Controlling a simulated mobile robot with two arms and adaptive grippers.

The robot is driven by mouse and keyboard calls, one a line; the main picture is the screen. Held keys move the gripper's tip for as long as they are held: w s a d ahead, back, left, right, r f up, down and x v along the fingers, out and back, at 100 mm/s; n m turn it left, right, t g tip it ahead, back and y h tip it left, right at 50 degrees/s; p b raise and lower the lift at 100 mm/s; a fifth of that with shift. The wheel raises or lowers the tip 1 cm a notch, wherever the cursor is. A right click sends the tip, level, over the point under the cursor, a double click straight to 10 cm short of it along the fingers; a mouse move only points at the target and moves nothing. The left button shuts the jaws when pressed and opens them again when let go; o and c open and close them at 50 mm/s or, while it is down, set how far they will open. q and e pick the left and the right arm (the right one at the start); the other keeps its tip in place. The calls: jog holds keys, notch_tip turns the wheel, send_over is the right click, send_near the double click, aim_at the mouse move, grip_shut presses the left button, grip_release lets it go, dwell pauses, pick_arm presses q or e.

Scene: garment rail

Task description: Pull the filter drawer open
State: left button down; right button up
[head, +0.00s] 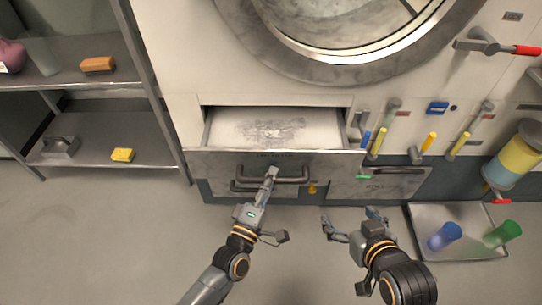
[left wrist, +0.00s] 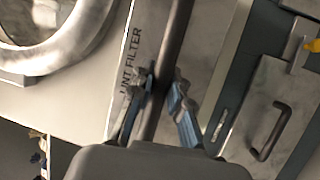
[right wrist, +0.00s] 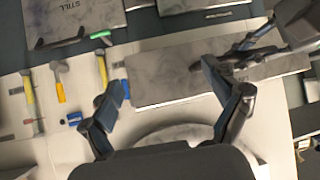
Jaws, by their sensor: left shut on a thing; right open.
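The filter drawer (head: 222,163) stands pulled out from the white machine below the round door. A pale filter bed with a grey patch of lint (head: 270,131) shows inside it. Its front carries a dark bar handle (head: 294,181), and the left wrist view shows the words "LINT FILTER" beside the bar (left wrist: 178,40). My left gripper (head: 271,175) is shut on the handle, one finger on each side of the bar in the left wrist view (left wrist: 160,97). My right gripper (head: 348,215) is open and empty, low in front of the neighbouring panel, apart from the drawer.
A second panel marked "STILL" (head: 375,187) with its own handle is right of the drawer. Yellow and blue levers (head: 378,143) stick out above it. A tray (head: 425,218) with blue and green cups lies on the floor at right. Shelves (head: 95,150) stand at left.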

pick_arm(q)
jog(key=s+p, duration=0.3)
jog(key=s, duration=1.1)
pick_arm(e)
jog(key=s+d+f+g+h, duration=0.1)
jog(key=s+d+f+g, duration=0.1)
jog(key=s, duration=0.4)
jog(key=s+d+f+g, duration=0.2)
jog(key=s+g, duration=0.3)
jog(key=s, duration=0.1)
jog(key=shift+f+h, duration=0.25)
jog(key=shift+h, duration=0.15)
pick_arm(q)
jog(key=c, duration=1.3)
grip_release()
jog(key=shift+o, duration=0.2)
pick_arm(e)
jog(key=shift+w, duration=0.1)
pick_arm(q)
jog(key=v, duration=1.2)
